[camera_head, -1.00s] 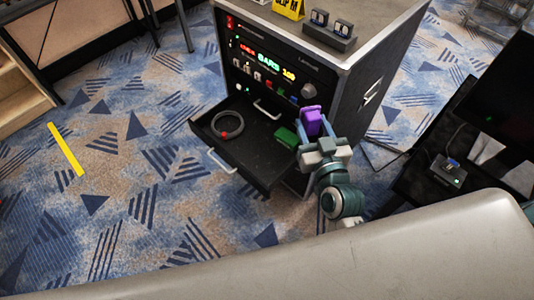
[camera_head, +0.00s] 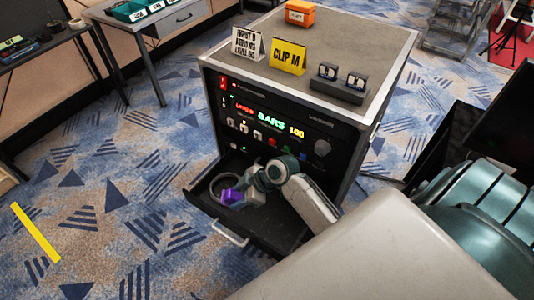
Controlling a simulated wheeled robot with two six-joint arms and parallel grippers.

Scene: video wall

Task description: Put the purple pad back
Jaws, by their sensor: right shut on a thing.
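The purple pad (camera_head: 231,198) is held between the fingers of my right gripper (camera_head: 240,195), inside the outline of the open black drawer (camera_head: 272,230) at its left part. The gripper is shut on it. I cannot tell whether the pad touches the drawer floor. A grey cable ring (camera_head: 215,180) lies in the drawer right beside the pad and is partly covered by it. The right side of the drawer is hidden behind my right arm, and the green block is not visible. My left gripper is not in view.
The drawer belongs to a rack case (camera_head: 345,150) with lit panels. On its top stand a yellow sign (camera_head: 288,57), a white sign (camera_head: 247,44), an orange box (camera_head: 300,13) and a black holder (camera_head: 340,84). Carpet to the left is clear except for a yellow strip (camera_head: 35,233).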

